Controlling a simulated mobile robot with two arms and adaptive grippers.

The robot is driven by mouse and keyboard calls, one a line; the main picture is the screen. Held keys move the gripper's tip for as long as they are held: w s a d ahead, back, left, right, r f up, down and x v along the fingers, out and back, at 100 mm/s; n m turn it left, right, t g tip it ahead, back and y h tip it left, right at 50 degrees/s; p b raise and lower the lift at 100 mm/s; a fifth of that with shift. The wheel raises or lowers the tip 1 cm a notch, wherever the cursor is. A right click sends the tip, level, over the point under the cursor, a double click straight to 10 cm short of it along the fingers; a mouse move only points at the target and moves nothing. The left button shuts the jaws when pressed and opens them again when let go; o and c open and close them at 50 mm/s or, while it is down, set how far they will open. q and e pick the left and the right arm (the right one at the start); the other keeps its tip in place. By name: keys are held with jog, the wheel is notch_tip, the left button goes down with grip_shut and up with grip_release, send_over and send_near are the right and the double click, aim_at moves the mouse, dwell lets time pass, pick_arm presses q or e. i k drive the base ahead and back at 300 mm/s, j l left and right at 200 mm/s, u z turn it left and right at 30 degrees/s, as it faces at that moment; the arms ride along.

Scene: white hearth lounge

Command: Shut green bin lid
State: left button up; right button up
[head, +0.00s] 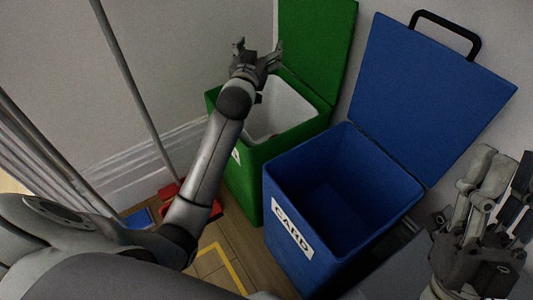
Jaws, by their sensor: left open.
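The green bin (244,185) stands at the middle, with a white liner showing inside. Its green lid (320,38) is open, raised upright along the wall at the back. My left gripper (258,46) is open and empty, above the far left part of the bin and left of the lid, apparently not touching the lid. My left forearm crosses in front of the bin and hides part of its left side. My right gripper (497,172) is at the right edge, right of the blue bin. I cannot tell whether its fingers are open.
A blue bin (345,180) labelled CARD stands right beside the green one. Its blue lid (430,90) with a black handle (447,27) is also open. A red object (172,192) and a small blue one (138,217) lie on the floor at left. A thin pole (130,75) stands at left.

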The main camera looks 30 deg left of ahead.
aim_at(315, 36)
jog(key=k+j, duration=0.75)
jog(key=k, duration=0.1)
